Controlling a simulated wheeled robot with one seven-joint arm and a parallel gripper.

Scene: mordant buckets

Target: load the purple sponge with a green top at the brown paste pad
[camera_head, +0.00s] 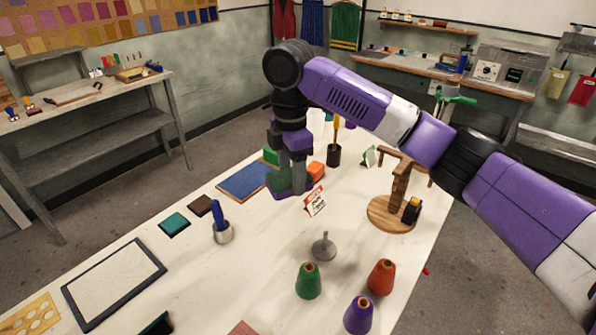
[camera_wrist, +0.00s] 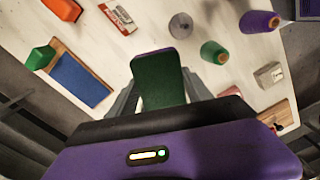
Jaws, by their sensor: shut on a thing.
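My gripper (camera_head: 297,168) points down over the white table, shut on the purple sponge with a green top (camera_head: 280,180). In the wrist view the sponge's green face (camera_wrist: 158,78) fills the space between the fingers (camera_wrist: 160,96), with a thin purple edge at its far end. The sponge is beside the blue board; I cannot tell whether it touches the table. The brown paste pad (camera_head: 199,206) is a small dark square left of and nearer than my gripper, apart from it. I do not make it out in the wrist view.
A green pad (camera_head: 174,224) lies next to the brown one, and a blue-handled tool (camera_head: 221,224) stands to its right. A blue board (camera_head: 240,182), an orange block (camera_head: 316,171) and a sign (camera_head: 315,200) are near my gripper. Thread cones (camera_head: 308,282) stand at the front.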

